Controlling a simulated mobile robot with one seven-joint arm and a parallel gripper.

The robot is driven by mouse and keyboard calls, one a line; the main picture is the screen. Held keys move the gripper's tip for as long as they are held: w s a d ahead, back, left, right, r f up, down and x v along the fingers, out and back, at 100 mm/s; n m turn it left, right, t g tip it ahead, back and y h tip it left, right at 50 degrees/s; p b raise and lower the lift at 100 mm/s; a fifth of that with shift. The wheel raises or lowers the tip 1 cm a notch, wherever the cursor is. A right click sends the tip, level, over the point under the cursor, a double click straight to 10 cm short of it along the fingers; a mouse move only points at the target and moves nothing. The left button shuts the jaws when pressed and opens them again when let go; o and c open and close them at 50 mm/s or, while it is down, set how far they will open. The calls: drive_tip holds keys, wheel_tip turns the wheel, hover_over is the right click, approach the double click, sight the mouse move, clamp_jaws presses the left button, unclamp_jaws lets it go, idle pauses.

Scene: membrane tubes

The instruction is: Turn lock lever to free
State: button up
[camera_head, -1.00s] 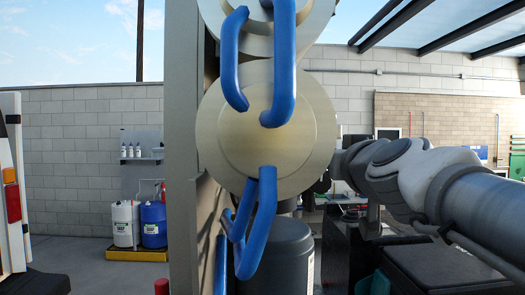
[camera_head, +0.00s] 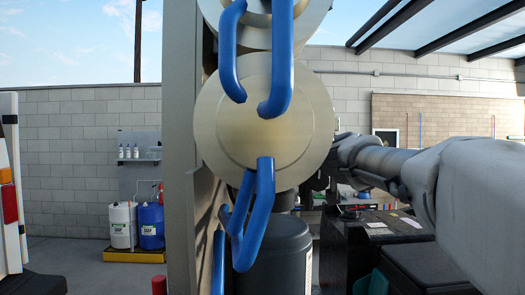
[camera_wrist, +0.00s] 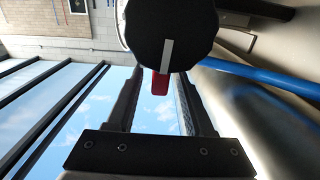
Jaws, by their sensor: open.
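In the wrist view a round black cap (camera_wrist: 168,25) with a pale stripe fills the top middle. A short red tab (camera_wrist: 160,84), which looks like the lock lever, sticks out from its lower edge. My gripper (camera_wrist: 158,76) is open, with one finger on each side of the red tab. I cannot tell whether either finger touches it. The fingertips reach up to the black cap and are partly hidden by it. In the head view the gripper and the tab are hidden behind the large round end caps.
A metal end cap (camera_head: 225,120) with blue handles (camera_head: 255,215) fills the middle of the head view, beside a beige upright post (camera_head: 182,150). A blue bar (camera_wrist: 260,74) and a curved metal surface lie right of the gripper in the wrist view. Jugs (camera_head: 151,225) stand far left.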

drive_tip(key=shift+w, duration=1.15)
clamp_jaws()
idle(0.7)
